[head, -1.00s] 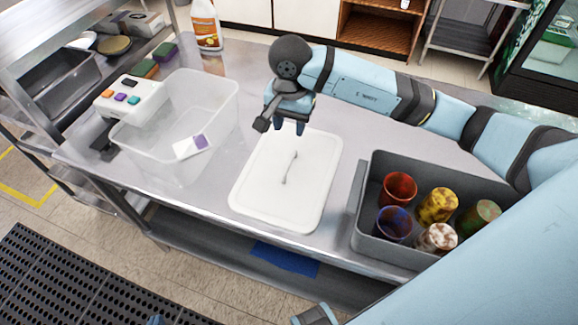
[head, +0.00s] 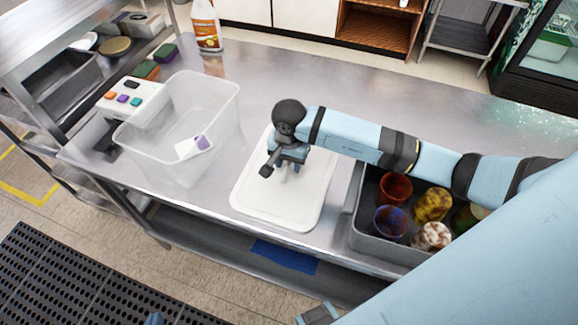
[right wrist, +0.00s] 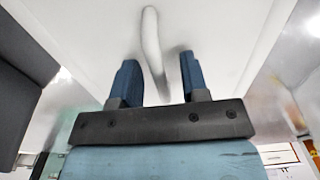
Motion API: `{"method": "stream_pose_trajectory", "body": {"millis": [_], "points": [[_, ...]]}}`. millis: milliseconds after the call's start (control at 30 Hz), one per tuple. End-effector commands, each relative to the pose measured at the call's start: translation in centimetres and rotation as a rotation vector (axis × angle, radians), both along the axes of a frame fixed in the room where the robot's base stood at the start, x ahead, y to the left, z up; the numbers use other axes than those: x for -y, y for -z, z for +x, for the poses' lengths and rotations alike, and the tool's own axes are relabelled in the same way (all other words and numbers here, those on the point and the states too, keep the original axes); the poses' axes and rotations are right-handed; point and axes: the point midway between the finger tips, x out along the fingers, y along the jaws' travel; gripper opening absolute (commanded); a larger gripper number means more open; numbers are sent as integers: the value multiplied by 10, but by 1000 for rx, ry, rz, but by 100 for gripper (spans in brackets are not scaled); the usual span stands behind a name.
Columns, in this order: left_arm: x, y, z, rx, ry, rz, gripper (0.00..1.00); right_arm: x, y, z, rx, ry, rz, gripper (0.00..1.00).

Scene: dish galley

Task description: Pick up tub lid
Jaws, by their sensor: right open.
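The white tub lid (head: 262,199) lies flat on the steel counter, left of the grey bin. In the right wrist view, the lid (right wrist: 85,35) fills most of the picture, and its slim raised handle (right wrist: 151,45) runs between my fingers. My right gripper (head: 284,168) is over the middle of the lid, fingers pointing down. It is open, with its blue fingertips (right wrist: 160,80) on either side of the handle and a gap on each side. My left gripper (head: 155,319) barely shows at the bottom edge, and its jaws cannot be made out.
A clear plastic tub (head: 215,100) with a label stands left of the lid. A grey bin (head: 352,232) holding several coloured cups is at the right, close to the lid. A white box with coloured buttons (head: 150,101) and a spray bottle (head: 206,27) stand further back.

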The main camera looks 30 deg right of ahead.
Motion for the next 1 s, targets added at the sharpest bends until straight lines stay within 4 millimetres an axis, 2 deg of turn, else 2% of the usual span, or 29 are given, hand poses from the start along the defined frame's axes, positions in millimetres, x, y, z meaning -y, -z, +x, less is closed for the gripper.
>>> {"method": "stream_pose_trajectory", "body": {"millis": [200, 367, 400, 767, 867, 1000], "points": [[0, 0, 0, 0, -1, -1, 0, 0, 1, 0, 0, 0, 0, 39], [0, 0, 0, 0, 0, -1, 0, 0, 1, 0, 0, 0, 0, 2], [1, 0, 0, 1, 0, -2, 0, 0, 1, 0, 0, 0, 0, 0], [1, -1, 0, 3, 0, -2, 0, 0, -2, 0, 1, 0, 1, 0], [1, -1, 0, 3, 0, -2, 0, 0, -8, 1, 1, 1, 1, 0], [1, 2, 0, 3, 0, -2, 0, 0, -27, 1, 4, -1, 0, 0]]}}
